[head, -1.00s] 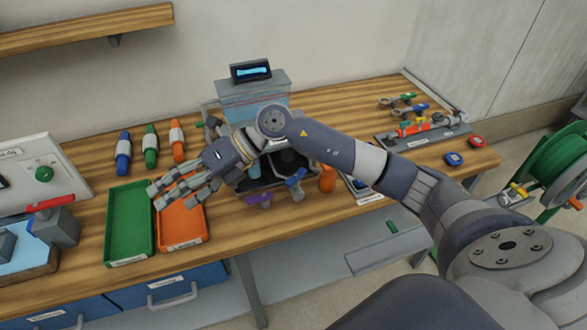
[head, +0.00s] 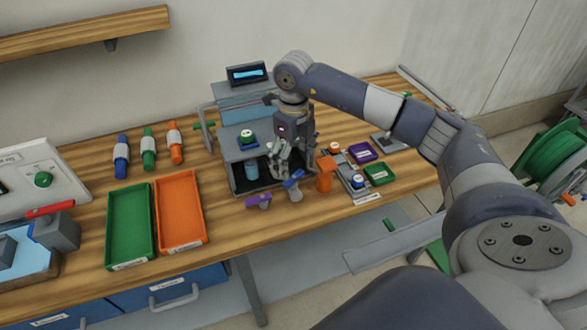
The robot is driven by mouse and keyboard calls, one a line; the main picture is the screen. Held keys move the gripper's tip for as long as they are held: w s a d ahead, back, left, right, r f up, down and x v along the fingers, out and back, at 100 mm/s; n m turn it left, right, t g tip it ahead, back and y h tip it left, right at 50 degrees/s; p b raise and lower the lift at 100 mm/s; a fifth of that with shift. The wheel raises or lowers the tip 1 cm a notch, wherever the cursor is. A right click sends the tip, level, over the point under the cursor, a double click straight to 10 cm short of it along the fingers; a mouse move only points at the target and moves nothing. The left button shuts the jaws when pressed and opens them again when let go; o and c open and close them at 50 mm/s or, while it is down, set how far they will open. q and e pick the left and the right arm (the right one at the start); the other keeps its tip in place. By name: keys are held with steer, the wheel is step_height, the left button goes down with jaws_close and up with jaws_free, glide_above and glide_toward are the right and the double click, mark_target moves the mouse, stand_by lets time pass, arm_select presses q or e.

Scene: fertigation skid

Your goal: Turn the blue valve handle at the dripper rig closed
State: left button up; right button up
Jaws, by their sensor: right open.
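The dripper rig (head: 238,140) appears to be the grey box unit with a dark open bay in the middle of the bench. At its front edge sit a purple handle (head: 258,201), the blue valve handle (head: 294,179) and an orange handle (head: 325,175). The blue handle lies angled, its grey valve body below it. My right gripper (head: 281,172) points down in front of the bay, just behind and left of the blue handle. It is open; whether it touches the handle I cannot tell. My left gripper is out of view.
A blue-screened display (head: 247,73) stands behind the rig. A green tray (head: 128,263) and an orange tray (head: 179,247) lie to the left, near several coloured handles. Small purple (head: 363,151) and green (head: 379,174) trays lie to the right. A hose reel (head: 562,155) stands far right.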

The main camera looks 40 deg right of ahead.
mark_target(294, 177)
steer(key=shift+f+p, duration=0.6)
steer(key=shift+f, duration=2.15)
steer(key=c, duration=1.1)
